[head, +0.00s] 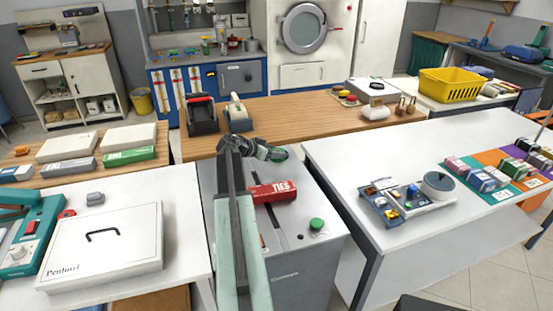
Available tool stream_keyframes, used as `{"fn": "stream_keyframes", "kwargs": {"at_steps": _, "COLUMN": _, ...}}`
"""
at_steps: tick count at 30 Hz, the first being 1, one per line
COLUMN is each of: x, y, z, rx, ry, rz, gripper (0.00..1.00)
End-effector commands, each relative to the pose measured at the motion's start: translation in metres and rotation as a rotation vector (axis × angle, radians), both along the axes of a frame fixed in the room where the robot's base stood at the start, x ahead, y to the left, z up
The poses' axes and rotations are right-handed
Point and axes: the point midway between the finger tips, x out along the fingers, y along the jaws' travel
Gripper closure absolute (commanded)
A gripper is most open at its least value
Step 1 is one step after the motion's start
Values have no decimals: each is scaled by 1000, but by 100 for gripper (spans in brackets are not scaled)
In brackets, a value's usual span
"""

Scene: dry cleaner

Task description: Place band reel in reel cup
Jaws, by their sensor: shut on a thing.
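My gripper (274,153) is at the end of my arm, over the back part of the grey cabinet. It is shut on a small green round thing (282,154), which looks like the band reel; the gripper partly hides it. A round grey cup (438,184), which looks like the reel cup, stands at the right end of a tray on the white table at right. It is well to the right of my gripper and apart from it. Its inside looks dark, and I cannot make out details there.
A red cylinder marked TIES (274,191) lies on the grey cabinet beside my arm, near a green button (316,224). The grey-blue tray (392,221) holds small items left of the cup. The white table (340,150) has bare room at its left end.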

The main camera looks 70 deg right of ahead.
Motion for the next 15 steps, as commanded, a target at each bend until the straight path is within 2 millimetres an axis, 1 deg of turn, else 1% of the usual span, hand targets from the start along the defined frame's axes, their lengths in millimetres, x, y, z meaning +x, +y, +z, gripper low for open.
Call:
{"fn": "stream_keyframes", "kwargs": {"at_steps": 1, "x": 10, "y": 12, "z": -24, "rx": 0, "ry": 0, "rz": 9, "gripper": 85}}
{"fn": "stream_keyframes", "kwargs": {"at_steps": 3, "x": 22, "y": 24, "z": -36, "rx": 0, "ry": 0, "rz": 15, "gripper": 85}}
{"fn": "stream_keyframes", "kwargs": {"at_steps": 5, "x": 28, "y": 29, "z": -37, "rx": -1, "ry": -1, "rz": 17, "gripper": 85}}
{"fn": "stream_keyframes", "kwargs": {"at_steps": 7, "x": 29, "y": 26, "z": -32, "rx": -1, "ry": -1, "rz": 17, "gripper": 85}}
{"fn": "stream_keyframes", "kwargs": {"at_steps": 8, "x": 30, "y": 22, "z": -32, "rx": -1, "ry": -1, "rz": 17, "gripper": 85}}
{"fn": "stream_keyframes", "kwargs": {"at_steps": 11, "x": 33, "y": -1, "z": -34, "rx": 0, "ry": 0, "rz": 15, "gripper": 85}}
{"fn": "stream_keyframes", "kwargs": {"at_steps": 15, "x": 39, "y": -46, "z": -39, "rx": -1, "ry": 0, "rz": 16, "gripper": 85}}
